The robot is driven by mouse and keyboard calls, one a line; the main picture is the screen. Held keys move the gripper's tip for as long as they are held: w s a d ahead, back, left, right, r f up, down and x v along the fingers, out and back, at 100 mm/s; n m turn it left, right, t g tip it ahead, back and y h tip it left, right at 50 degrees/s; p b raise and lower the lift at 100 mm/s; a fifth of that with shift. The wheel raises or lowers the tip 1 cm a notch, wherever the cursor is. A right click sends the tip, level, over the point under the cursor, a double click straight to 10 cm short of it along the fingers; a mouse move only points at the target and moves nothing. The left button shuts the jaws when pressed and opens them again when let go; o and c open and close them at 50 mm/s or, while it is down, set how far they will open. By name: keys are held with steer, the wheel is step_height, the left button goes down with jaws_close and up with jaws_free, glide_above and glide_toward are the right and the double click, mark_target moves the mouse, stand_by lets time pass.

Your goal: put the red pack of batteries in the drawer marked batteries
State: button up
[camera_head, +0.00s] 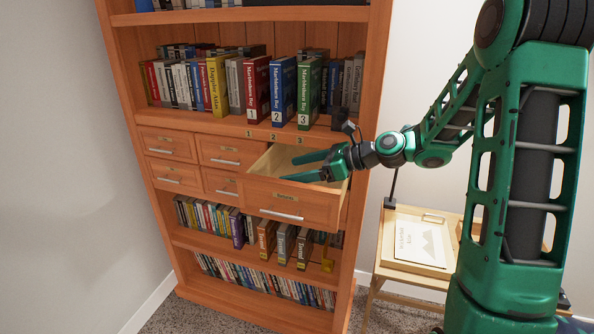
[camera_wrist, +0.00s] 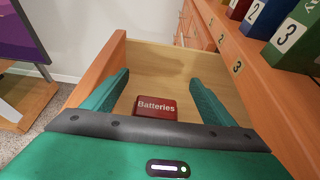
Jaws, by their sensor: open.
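The red pack of batteries (camera_wrist: 155,107), lettered "Batteries", shows in the wrist view between my two fingers. It appears to lie on the wooden floor of the open drawer (camera_wrist: 165,58); its near edge is close to my gripper body. I cannot make the pack out in the head view. The drawer front (camera_head: 290,203) is pulled out in the head view and carries a small label too small to read surely. My gripper (camera_head: 289,169) is over and partly inside this drawer, fingers spread apart, with no finger seen pressing on the pack.
Several shut drawers (camera_head: 168,144) sit to the left in the orange bookcase (camera_head: 130,75). Numbered books, including a green one (camera_head: 309,92), stand on the shelf above the open drawer. A small wooden table (camera_head: 400,278) with a framed picture stands to the right.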

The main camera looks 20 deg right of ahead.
steer(key=shift+d+f, duration=0.2)
steer(key=shift+f, duration=0.15)
steer(key=shift+d+r, duration=0.2)
steer(key=shift+d, duration=0.05)
steer(key=v, duration=1.1)
steer(key=shift+r, duration=0.55)
steer(key=shift+s+d, duration=0.15)
